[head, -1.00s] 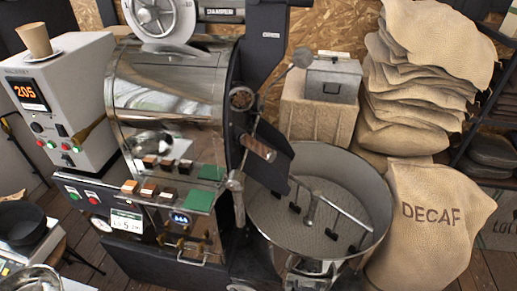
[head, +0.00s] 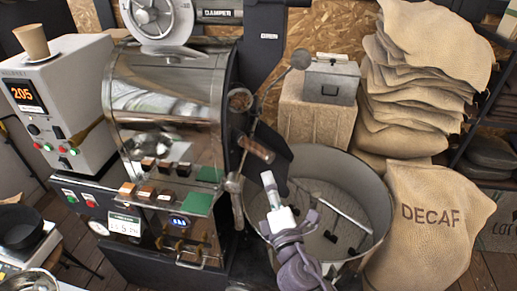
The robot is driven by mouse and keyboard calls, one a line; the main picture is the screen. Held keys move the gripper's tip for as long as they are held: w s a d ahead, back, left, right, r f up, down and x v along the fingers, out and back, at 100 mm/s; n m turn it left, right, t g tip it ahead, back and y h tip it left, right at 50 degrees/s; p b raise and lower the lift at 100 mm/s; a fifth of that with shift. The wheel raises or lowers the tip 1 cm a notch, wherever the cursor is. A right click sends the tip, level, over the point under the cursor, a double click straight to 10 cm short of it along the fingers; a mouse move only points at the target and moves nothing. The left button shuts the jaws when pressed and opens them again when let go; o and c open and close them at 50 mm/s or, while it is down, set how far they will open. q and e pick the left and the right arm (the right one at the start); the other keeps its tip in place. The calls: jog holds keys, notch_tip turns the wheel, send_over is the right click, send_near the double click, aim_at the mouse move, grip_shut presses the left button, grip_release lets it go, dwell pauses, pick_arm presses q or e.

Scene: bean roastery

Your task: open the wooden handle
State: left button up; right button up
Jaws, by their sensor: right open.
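The wooden handle (head: 257,149) is a short brown grip on the front of the roaster's drum, slanting down to the right. It sits beside a dark chute (head: 272,165). My right gripper (head: 269,184) comes up from the bottom over the cooling bin. Its tip is below and slightly right of the handle, with a gap between them in the picture. It is open and holds nothing that I can see. Its two fingers overlap from this angle. My left gripper is not in view.
The round steel cooling bin (head: 373,190) with stirring arms lies under my right arm. The shiny roaster (head: 165,85) stands to the left, with a thin metal lever (head: 272,82) above the handle. Burlap sacks, one marked DECAF (head: 432,240), stand at the right.

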aim_at(259, 150)
jog(key=p+x, duration=0.2)
jog(key=x, duration=1)
jog(key=shift+w, duration=0.4)
grip_shut()
jog(key=shift+s, duration=0.1)
